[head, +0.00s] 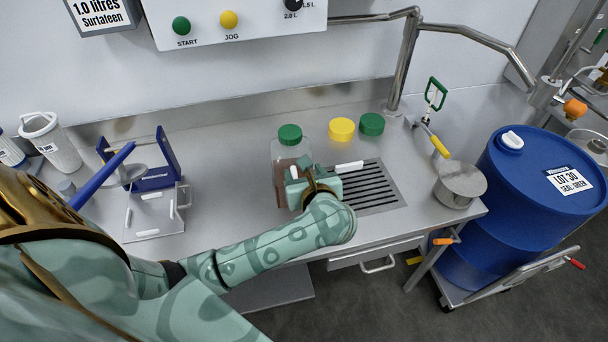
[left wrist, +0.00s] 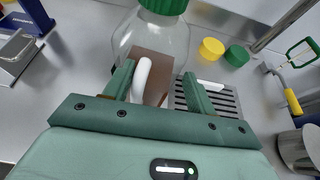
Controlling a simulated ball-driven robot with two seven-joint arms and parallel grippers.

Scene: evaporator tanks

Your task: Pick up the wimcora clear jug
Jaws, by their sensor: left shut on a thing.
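The clear jug (head: 282,172) stands on the steel bench and has a green screw cap (head: 290,134). Brown liquid or powder shows in its lower part. In the left wrist view the jug (left wrist: 168,42) is straight ahead, with a white handle (left wrist: 141,78) on the near side. My left gripper (head: 308,180) is at the jug's right front side in the head view. Its fingers (left wrist: 158,78) are on either side of the handle and shut on the jug. The exact contact is partly hidden by the gripper. My right gripper is not in view.
A slotted drain (head: 368,188) lies right of the jug, with yellow (head: 341,129) and green (head: 371,124) caps behind. A steel pot (head: 460,184) and blue drum (head: 535,190) are right. A blue stand (head: 158,172) and white jug (head: 52,143) are left.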

